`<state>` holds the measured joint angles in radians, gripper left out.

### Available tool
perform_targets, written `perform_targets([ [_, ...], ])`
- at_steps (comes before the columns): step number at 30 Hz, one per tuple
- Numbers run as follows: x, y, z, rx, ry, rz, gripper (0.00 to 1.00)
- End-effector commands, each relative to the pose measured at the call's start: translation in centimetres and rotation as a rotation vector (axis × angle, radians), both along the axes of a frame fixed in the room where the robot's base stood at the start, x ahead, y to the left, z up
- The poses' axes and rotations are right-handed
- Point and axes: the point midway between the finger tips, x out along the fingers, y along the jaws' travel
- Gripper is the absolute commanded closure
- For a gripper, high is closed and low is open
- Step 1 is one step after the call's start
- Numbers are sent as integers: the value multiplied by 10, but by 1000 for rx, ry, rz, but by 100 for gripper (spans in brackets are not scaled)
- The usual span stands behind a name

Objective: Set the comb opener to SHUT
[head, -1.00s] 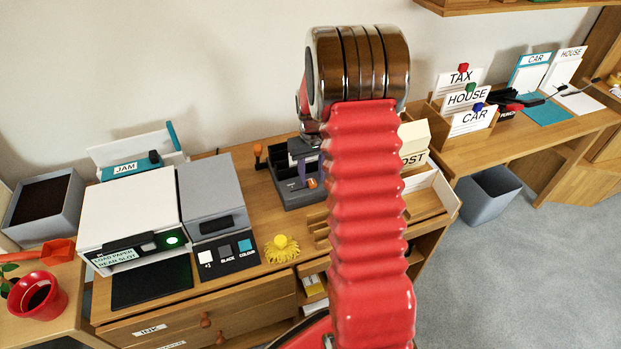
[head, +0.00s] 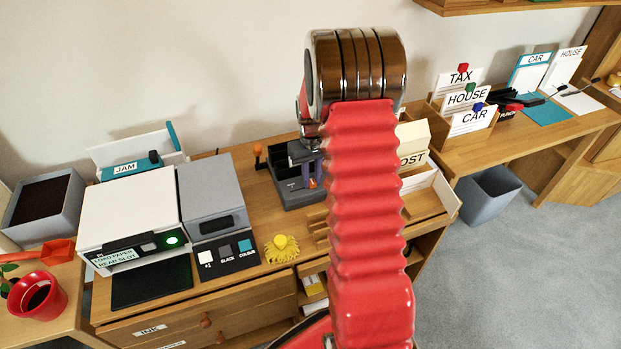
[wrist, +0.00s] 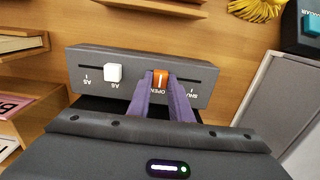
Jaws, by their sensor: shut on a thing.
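The comb opener (wrist: 140,62) is the dark grey machine with a slotted front panel, seen inverted in the wrist view. Its orange slider knob (wrist: 160,79) stands at the OPEN label, with the SHUT label to its right at the slot's other end. My gripper (wrist: 162,84) has purple fingers on either side of this knob, shut on it. The machine also shows in the head view (head: 290,195), partly hidden behind my red arm. There the fingers (head: 315,178) reach down to its front.
A yellow tufted object (head: 282,249) and a grey copier unit (head: 212,195) stand left of the machine. A POST box (head: 413,160) is to the right. Some bare desk lies before the machine.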

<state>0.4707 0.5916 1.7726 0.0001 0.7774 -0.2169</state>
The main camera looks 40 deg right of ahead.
Motion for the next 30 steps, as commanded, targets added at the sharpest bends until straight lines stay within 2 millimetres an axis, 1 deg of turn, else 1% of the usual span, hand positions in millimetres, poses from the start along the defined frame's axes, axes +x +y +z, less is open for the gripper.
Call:
perform_targets([
  [10, 0, 0, 0, 0, 0, 0, 100],
  [14, 2, 5, 0, 0, 0, 2, 100],
  [17, 5, 16, 1, 0, 0, 4, 100],
  [24, 14, 53, 1, 0, 0, 4, 100],
  [27, 16, 61, 1, 0, 0, 3, 100],
  [30, 17, 64, 0, 1, -1, 1, 100],
])
